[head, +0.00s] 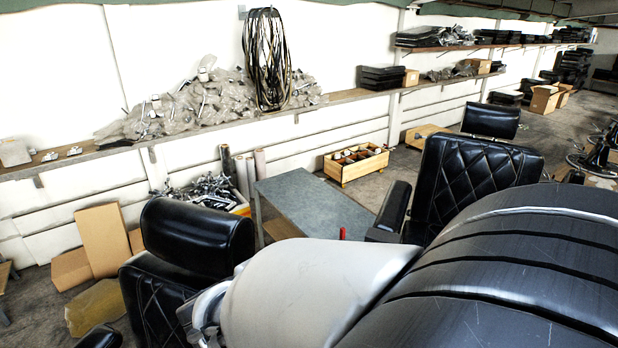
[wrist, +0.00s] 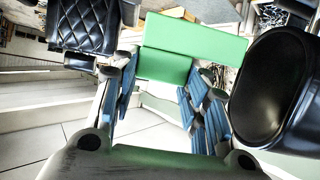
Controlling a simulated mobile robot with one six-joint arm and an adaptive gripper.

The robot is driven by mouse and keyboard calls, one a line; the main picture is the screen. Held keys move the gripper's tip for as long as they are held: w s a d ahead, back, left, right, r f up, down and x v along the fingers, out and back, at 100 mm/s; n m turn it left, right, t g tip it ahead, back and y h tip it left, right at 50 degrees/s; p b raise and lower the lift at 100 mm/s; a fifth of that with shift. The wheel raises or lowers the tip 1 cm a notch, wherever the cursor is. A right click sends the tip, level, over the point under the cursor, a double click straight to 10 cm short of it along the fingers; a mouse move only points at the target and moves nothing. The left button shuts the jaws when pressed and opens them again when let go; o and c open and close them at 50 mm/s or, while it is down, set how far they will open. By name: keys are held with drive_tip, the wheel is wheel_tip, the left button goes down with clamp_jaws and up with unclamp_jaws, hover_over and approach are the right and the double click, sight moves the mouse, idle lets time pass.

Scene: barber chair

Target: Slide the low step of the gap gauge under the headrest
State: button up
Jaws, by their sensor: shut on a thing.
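The green stepped gap gauge (wrist: 195,38) shows in the wrist view, with a longer block above a shorter one. My gripper (wrist: 160,88) is shut on it, with blue-padded fingers on either side. A large black rounded pad (wrist: 275,85), seemingly the headrest, is at the right of the wrist view. The gauge's right end is close to it in the picture; I cannot tell whether they touch. In the head view a black headrest (head: 198,238) tops the quilted chair (head: 160,305) at lower left. My arm hides the gauge there.
A grey table (head: 310,195) stands beyond my arm, with a small red object (head: 342,234) in front of it. Another quilted black chair (head: 480,180) is at right. Cardboard boxes (head: 103,240) stand behind the left chair. A wooden crate (head: 356,166) sits on the floor.

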drive_tip(key=shift+s, duration=0.2)
drive_tip(key=shift+w, duration=0.2)
drive_tip(key=shift+s+a+f, duration=0.1)
drive_tip(key=shift+s+f, duration=0.2)
drive_tip(key=shift+f, duration=0.25)
drive_tip(key=shift+w+a+f+b, duration=0.1)
drive_tip(key=shift+a+f+b, duration=0.05)
drive_tip(key=shift+f+b, duration=0.55)
drive_tip(key=shift+s+a+f+b, duration=0.2)
drive_tip(key=shift+f+b, duration=0.2)
drive_tip(key=shift+f, duration=0.6)
drive_tip(key=shift+s+a+f+b, duration=0.1)
drive_tip(key=shift+a+f+b, duration=0.2)
drive_tip(key=shift+f, duration=0.7)
drive_tip(key=shift+w+a+r+p, duration=0.15)
drive_tip(key=shift+a+p, duration=0.2)
drive_tip(key=shift+p, duration=0.05)
drive_tip(key=shift+w+a+p, duration=0.2)
drive_tip(key=shift+a+p, duration=0.25)
drive_tip(key=shift+a, duration=0.15)
drive_tip(key=shift+w+a+p, duration=0.2)
drive_tip(key=shift+a+p, duration=0.2)
drive_tip(key=shift+a, duration=0.2)
drive_tip(key=shift+w+a, duration=0.2)
drive_tip(key=shift+a, duration=0.5)
drive_tip(key=shift+w+a, duration=0.2)
drive_tip(key=shift+a, duration=0.5)
